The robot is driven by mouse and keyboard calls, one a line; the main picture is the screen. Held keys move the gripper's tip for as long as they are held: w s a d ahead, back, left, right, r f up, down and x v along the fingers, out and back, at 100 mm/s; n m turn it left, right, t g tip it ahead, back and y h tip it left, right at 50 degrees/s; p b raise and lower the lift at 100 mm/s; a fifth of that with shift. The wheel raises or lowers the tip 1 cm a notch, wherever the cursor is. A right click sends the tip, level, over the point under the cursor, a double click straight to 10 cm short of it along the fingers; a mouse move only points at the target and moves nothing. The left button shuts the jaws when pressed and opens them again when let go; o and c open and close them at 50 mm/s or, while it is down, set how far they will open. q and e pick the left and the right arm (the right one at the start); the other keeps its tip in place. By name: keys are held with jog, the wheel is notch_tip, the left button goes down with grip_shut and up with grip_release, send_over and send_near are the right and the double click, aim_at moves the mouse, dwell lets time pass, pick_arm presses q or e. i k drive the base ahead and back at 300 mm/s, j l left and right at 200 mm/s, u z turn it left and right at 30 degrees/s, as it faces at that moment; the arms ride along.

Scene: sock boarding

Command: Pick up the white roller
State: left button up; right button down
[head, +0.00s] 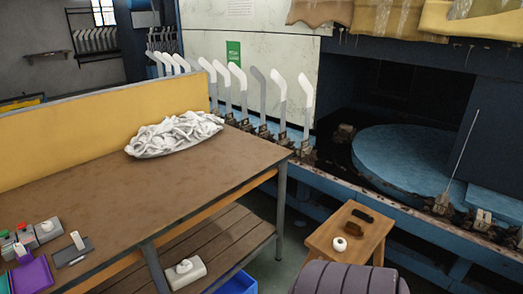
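A small white round thing with a dark centre (339,244), like a roll, sits on a small wooden stool (324,236). It is the closest match to a white roller that I see, but it is too small to be sure. A dark brown block-like thing (362,215) lies behind it on the stool. Neither of my grippers is in view.
A brown worktable (150,190) on the left holds a pile of white socks (175,134) and small items at its near left corner. A dark ribbed rounded object (350,279) stands before the stool. White sock boards (281,95) line the machine behind.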

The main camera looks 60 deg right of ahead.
aim_at(339, 244)
jog(key=z, duration=2.75)
